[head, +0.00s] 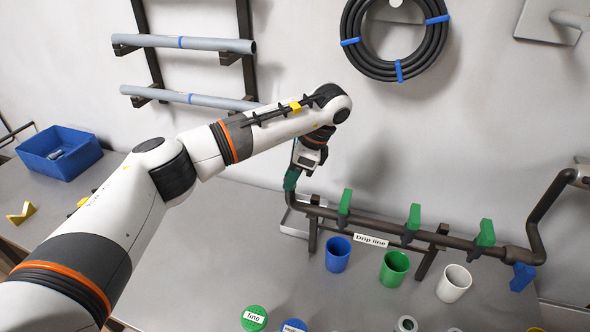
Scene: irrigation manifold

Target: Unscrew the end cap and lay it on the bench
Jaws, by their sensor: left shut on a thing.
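The drip-line manifold is a dark pipe (380,229) with green valve handles, on stands on the bench (200,240). Its left end bends upward. A teal piece, which I take to be the end cap (291,180), is at the top of that bend. My left gripper (296,167) comes down from above and is shut on it. The fingers and wrist hide part of the cap, and I cannot tell whether it is still threaded on the pipe. My right gripper is not in view.
Blue (338,254), green (394,269) and white (453,284) cups stand in front of the pipe. A grey tray (294,223) lies under its left end. Round lids lie at the front edge. A blue bin (60,152) is at far left. Bare bench lies left of the cups.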

